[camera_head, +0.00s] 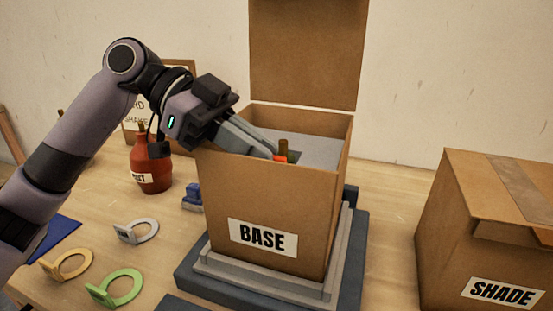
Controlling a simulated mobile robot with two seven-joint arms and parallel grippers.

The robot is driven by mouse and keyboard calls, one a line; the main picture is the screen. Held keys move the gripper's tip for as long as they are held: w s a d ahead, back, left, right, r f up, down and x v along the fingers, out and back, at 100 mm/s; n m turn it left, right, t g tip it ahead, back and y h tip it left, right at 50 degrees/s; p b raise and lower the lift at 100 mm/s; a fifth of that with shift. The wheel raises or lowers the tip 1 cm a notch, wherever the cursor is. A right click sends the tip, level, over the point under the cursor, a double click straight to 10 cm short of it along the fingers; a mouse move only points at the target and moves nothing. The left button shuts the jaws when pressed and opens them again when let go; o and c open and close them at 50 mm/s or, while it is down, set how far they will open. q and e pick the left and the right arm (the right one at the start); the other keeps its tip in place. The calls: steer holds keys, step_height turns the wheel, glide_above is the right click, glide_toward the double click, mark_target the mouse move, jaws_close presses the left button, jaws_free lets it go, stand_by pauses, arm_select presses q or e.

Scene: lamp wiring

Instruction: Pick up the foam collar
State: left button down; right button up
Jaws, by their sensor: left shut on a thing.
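The foam collar (312,150) is a light grey slab inside the open cardboard box marked BASE (225,195). A brown upright stem (283,147) stands in an opening in it. My left gripper (279,158) reaches over the box's left side, shut at a small orange-red piece beside the stem, seemingly a tab of the collar. The collar's underside and the lower part of the stem are hidden by the box's front wall. My right gripper is not in view.
The box stands on a grey stepped platform (285,289), its flap (307,55) raised at the back. A closed box marked SHADE (450,240) is at right. A red bottle (150,165) and several coloured rings, including a green one (122,288), lie left.

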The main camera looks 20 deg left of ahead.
arm_select(q)
step_height(320, 180, up, 20)
steer(key=p, duration=0.3)
stand_by(0.5)
